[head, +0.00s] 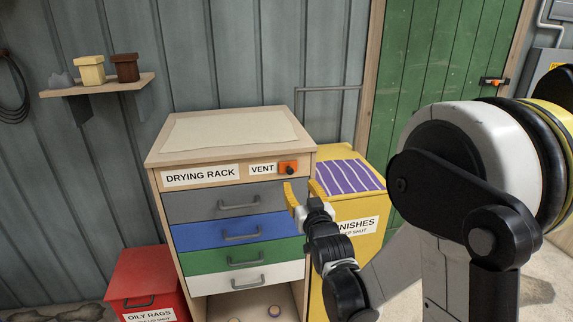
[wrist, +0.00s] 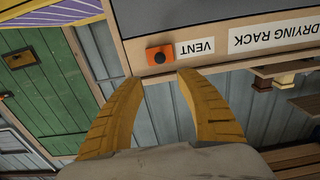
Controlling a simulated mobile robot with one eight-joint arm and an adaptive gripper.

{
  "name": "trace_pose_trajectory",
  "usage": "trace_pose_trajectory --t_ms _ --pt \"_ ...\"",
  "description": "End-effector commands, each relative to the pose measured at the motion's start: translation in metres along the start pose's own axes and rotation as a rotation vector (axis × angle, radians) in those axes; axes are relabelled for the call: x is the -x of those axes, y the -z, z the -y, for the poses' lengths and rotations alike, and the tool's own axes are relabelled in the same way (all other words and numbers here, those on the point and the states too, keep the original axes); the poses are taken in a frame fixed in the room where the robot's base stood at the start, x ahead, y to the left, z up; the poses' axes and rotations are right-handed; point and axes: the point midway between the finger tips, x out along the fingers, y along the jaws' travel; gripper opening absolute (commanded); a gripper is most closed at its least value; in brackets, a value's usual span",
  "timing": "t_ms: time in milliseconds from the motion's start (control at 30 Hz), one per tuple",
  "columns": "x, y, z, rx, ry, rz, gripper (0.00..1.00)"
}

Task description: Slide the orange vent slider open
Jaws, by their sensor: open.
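The orange vent slider (head: 288,168) is a small block with a dark round knob, on the wooden top rail of the drying rack (head: 228,158), just right of the VENT label (head: 262,169). In the wrist view the slider (wrist: 160,55) lies ahead of the fingertips, roughly between them, with the VENT label (wrist: 195,47) beside it. My gripper (head: 294,195) has yellow fingers and is below and in front of the slider in the head view. In the wrist view my gripper (wrist: 157,78) is open, with nothing between its fingers. The fingers appear apart from the slider.
Grey, blue, green and white drawers with handles (head: 240,203) lie under the rail. A yellow varnishes cabinet (head: 372,205) stands close on the right. A red oily rags bin (head: 140,270) stands at left. A green door (head: 440,60) is behind, right.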

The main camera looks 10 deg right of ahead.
Motion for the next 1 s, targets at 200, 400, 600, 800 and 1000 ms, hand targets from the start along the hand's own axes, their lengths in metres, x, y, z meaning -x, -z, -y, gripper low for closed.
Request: trace_pose_trajectory --t_ms 200,400,600,800,1000 --pt "-0.026 -0.002 0.0 0.0 0.0 -0.006 0.43" --pt "-0.067 -0.002 0.0 0.0 0.0 -0.005 0.43" --pt "-0.097 -0.001 0.0 0.0 0.0 -0.005 0.43" --pt "-0.108 0.0 0.0 0.0 0.0 -0.004 0.43" --pt "-0.108 0.0 0.0 0.0 0.0 -0.004 0.43"
